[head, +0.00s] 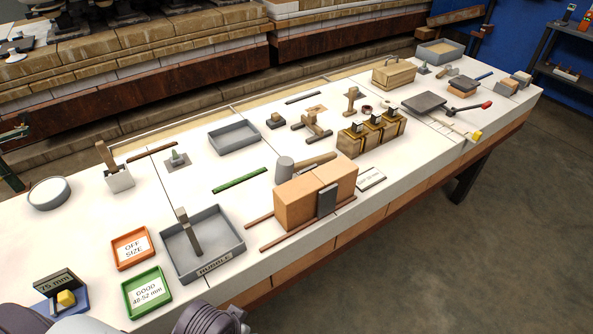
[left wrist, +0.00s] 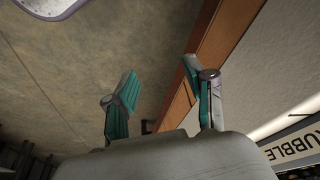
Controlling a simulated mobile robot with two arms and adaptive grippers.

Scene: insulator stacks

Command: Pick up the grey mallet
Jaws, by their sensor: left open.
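The grey mallet, with a round grey head (head: 285,169) and a pale wooden handle (head: 318,161), lies on the white bench behind a tan block (head: 312,196), which hides part of it. In the left wrist view my left gripper (left wrist: 160,88) is open, its teal-padded fingers apart with nothing between them. It is by the bench's front edge, with floor beyond the fingers and the rubble tray's label (left wrist: 296,148) at the lower right. The mallet does not show in that view. My right gripper is not in view.
A green strip (head: 240,180) lies left of the mallet. Clamped blocks (head: 352,146) stand to its right.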

